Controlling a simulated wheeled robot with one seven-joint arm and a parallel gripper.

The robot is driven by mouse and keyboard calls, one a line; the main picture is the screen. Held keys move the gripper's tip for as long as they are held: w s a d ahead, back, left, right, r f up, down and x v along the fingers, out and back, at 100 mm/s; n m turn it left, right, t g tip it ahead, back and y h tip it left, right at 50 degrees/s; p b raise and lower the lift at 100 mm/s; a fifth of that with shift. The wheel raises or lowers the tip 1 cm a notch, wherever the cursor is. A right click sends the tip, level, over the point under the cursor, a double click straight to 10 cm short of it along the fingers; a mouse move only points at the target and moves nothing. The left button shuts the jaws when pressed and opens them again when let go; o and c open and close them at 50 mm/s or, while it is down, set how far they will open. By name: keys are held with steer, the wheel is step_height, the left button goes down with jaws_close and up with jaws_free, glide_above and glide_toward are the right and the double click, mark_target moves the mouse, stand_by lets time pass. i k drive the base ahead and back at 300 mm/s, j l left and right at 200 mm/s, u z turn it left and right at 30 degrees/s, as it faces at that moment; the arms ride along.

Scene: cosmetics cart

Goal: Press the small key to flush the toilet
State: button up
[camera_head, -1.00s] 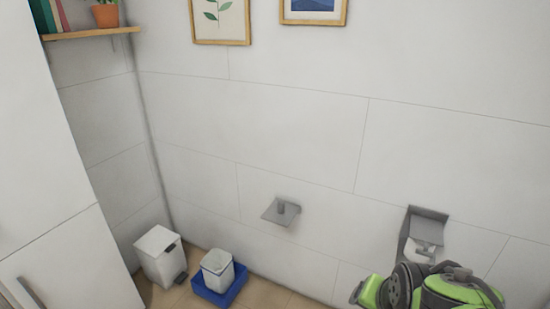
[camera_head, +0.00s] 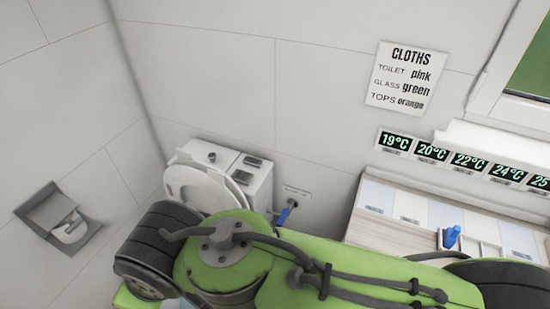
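The white toilet (camera_head: 192,188) stands in the corner left of centre, its round lid raised against the cistern (camera_head: 262,187). On the cistern's top are a small round grey knob (camera_head: 212,157) and two dark rectangular keys, one at the back (camera_head: 253,161) and one nearer the front (camera_head: 242,177). At this size I cannot tell surely which key is the smaller. My green and black arm fills the lower middle and right, in front of the toilet, and hides its lower part. My gripper is not in view.
A paper holder (camera_head: 62,217) is on the left wall. A blue-handled fitting (camera_head: 286,213) is right of the cistern. At right are a counter (camera_head: 408,205) with a blue object (camera_head: 452,237), temperature displays (camera_head: 432,151) and a cloths sign (camera_head: 408,77).

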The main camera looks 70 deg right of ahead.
mark_target(256, 163)
steer(key=z, duration=2.2)
